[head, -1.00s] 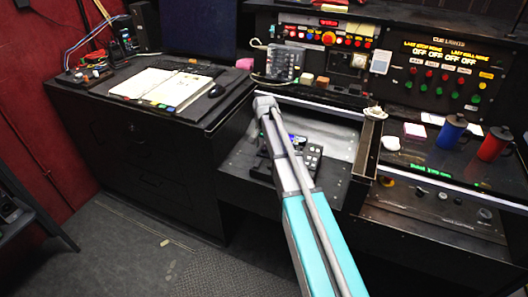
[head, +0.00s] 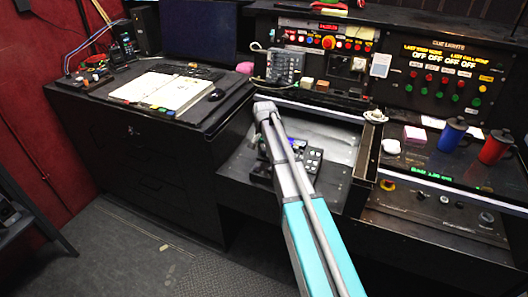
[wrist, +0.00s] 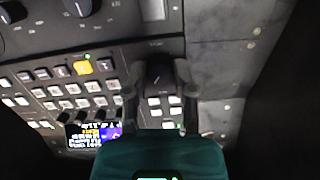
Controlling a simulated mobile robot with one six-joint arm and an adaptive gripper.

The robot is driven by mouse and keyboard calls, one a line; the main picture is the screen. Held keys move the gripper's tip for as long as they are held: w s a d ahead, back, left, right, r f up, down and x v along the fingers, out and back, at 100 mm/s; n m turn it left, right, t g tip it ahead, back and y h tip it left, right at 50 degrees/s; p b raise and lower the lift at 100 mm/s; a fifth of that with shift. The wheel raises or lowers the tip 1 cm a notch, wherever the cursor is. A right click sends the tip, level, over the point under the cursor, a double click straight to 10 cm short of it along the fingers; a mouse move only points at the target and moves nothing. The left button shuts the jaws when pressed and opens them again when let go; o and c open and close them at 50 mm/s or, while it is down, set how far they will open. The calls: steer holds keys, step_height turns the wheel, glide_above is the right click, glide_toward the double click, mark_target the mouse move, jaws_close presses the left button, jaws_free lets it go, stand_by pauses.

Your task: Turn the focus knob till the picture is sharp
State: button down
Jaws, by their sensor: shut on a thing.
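A small black knob (wrist: 158,74) stands on the dark button panel (wrist: 60,55) in the wrist view. My gripper (wrist: 159,90) is shut on this knob, with one finger on each side of it. A small lit screen (wrist: 90,134) on the panel shows blue, yellow and white patches; it is too small to judge its sharpness. It is partly cut by my gripper's body. In the head view the button panel (head: 312,160) lies in a recess of the desk, and my arm covers much of it. The fingers and the knob are hidden there.
More knobs (wrist: 81,6) and several white buttons surround the held knob. A raised wooden edge (head: 368,150) bounds the recess on the right. A blue mug (head: 452,134) and a red mug (head: 495,146) stand right of it. An open book (head: 162,92) lies at left.

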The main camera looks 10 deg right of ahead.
steer(key=shift+n, duration=0.3)
steer(key=n, duration=0.3)
steer(key=shift+h, duration=0.3)
steer(key=n, duration=0.3)
steer(key=shift+n, duration=0.4)
steer(key=n+h, duration=0.1)
steer(key=n, duration=0.2)
steer(key=shift+a+n, duration=0.1)
steer(key=shift+n, duration=0.2)
steer(key=shift+s+n, duration=0.1)
steer(key=shift+n, duration=2.1)
steer(key=shift+c, duration=2.2)
jaws_free()
